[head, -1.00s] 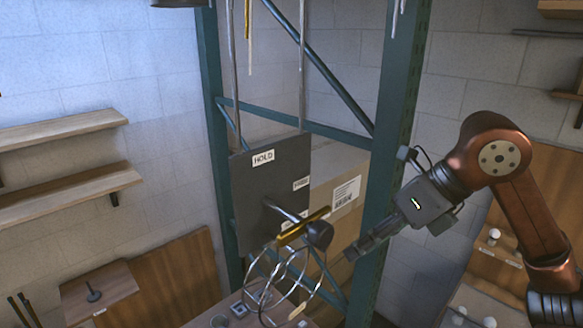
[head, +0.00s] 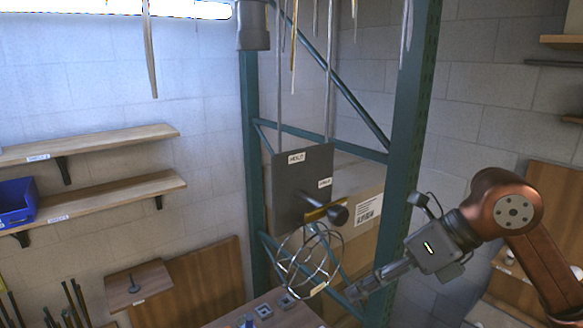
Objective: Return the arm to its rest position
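My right arm comes in from the right, with its copper elbow bent. My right gripper (head: 366,287) points down and left, beside the lower right of a wire cage (head: 308,262). I see its fingers side-on, so I cannot tell whether they are open or shut. Nothing held shows at the fingertips. The cage hangs below a dark board (head: 291,198) labelled HOLD, with a dark round knob (head: 338,214) and a yellow strip at its front. I cannot tell whether the gripper touches the cage. My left gripper is not in view.
A green rack post (head: 406,150) stands behind my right gripper, with a cardboard box (head: 368,222) inside the rack. A table (head: 285,316) with small parts lies below the cage. Wall shelves (head: 110,190) and a blue bin (head: 17,203) are at left.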

